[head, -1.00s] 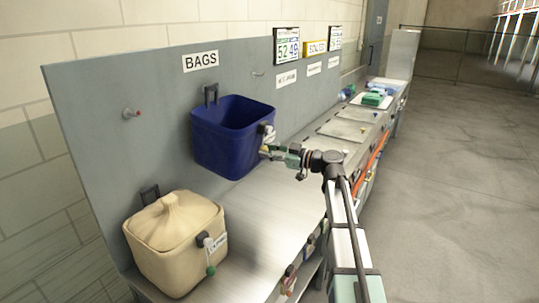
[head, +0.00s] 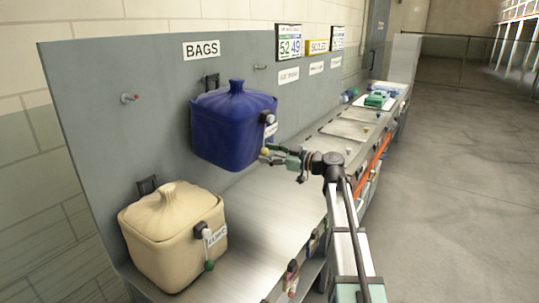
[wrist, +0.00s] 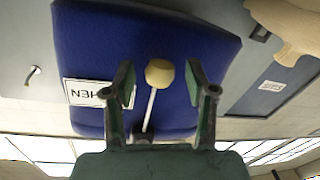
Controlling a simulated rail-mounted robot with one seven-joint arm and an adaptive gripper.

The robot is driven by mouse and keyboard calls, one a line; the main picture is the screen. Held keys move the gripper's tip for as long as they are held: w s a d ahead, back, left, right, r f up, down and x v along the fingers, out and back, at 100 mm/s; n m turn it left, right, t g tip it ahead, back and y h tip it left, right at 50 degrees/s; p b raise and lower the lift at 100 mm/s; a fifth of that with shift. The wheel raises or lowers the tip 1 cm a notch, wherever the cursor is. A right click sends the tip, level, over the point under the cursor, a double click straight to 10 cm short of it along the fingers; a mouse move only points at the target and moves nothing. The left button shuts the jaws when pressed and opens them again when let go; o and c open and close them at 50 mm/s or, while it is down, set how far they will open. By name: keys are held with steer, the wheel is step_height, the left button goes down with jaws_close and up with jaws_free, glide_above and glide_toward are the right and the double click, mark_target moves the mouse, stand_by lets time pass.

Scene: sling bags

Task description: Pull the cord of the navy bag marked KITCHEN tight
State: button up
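The navy bag (head: 235,135) hangs on the grey panel, and its top is gathered shut into a small peak. It also shows in the wrist view (wrist: 190,45), with a white label (wrist: 88,93) that is upside down and partly hidden by a finger. A cream ball (wrist: 159,72) on a white cord (wrist: 150,110) hangs from the bag. My gripper (wrist: 160,82) is open, with one finger on each side of the ball and gaps showing on both sides. In the head view my gripper (head: 268,154) is at the bag's lower right side.
A beige bag (head: 172,240) with a gathered top and a green-ended cord (head: 209,265) hangs lower left. An empty peg (head: 129,98) sticks out of the panel. The metal bench top (head: 265,210) below my gripper is clear. Trays and green items lie farther along the bench.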

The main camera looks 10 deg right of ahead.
steer(key=v, duration=1.2)
stand_by(0.5)
